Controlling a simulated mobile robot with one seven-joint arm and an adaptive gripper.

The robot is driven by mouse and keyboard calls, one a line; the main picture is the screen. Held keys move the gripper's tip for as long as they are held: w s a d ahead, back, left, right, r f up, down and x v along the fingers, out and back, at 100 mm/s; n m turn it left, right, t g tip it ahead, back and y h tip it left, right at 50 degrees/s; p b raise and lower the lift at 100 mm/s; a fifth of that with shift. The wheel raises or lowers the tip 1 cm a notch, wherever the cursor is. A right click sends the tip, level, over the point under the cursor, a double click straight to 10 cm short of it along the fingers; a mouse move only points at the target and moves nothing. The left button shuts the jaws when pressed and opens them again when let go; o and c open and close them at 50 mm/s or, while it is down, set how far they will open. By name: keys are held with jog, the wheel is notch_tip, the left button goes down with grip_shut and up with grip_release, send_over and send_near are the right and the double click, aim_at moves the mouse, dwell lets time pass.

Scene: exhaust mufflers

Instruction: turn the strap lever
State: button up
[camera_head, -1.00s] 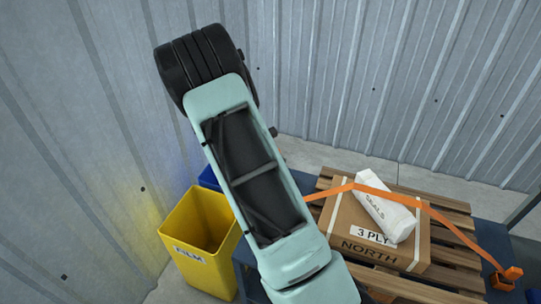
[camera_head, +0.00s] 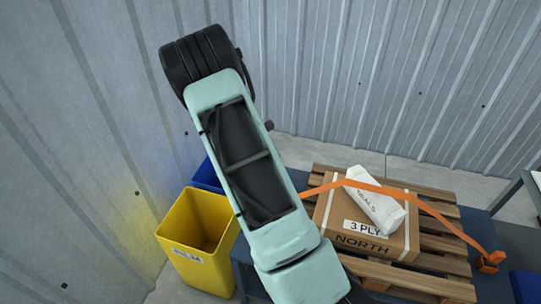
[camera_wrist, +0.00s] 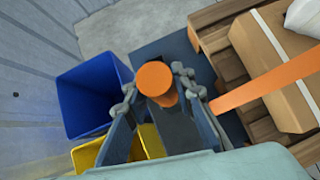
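The strap lever has an orange rounded end (camera_wrist: 155,78) and a dark body (camera_wrist: 175,128) in the wrist view. My gripper (camera_wrist: 156,88) has its fingers apart, one on each side of the orange end. Small gaps seem to show, but contact is hard to judge. The orange strap (camera_wrist: 270,82) runs right from near the lever. In the head view the strap (camera_head: 432,212) crosses a cardboard box on a pallet. My arm hides the lever and my gripper there.
A white "SEALS" bag (camera_head: 375,202) lies on the cardboard box (camera_head: 345,250), on a wooden pallet (camera_head: 440,262). A yellow bin (camera_head: 190,262) and a blue bin (camera_wrist: 85,105) stand left of the pallet. Corrugated walls enclose the area.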

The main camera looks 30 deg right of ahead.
jog(key=o, duration=0.4)
jog(key=shift+c, duration=0.2)
jog(key=v, duration=1.2)
